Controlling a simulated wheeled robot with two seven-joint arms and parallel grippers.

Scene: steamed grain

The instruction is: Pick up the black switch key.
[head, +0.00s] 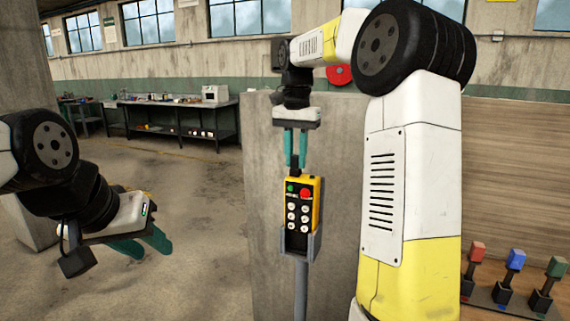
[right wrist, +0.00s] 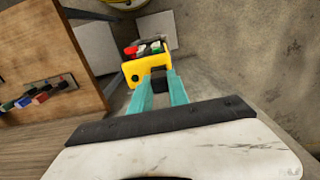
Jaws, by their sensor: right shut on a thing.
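A yellow control box (head: 301,205) with a red button, a green button and several white buttons sits upright in a grey holder on a post. My right gripper (head: 295,163) points down just above its top end, with its teal fingers shut on the small black switch key (right wrist: 158,84). In the right wrist view the key shows between the fingertips, right against the yellow box (right wrist: 147,68). I cannot tell whether the key still touches the box. My left gripper (head: 143,246) is at the lower left, empty, fingers apart, far from the box.
A dark rack (head: 507,299) with red, blue and green handled keys stands on a wooden surface at the lower right. A concrete pillar (head: 262,200) is behind the box. A workbench (head: 180,113) stands far back. The floor at left is clear.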

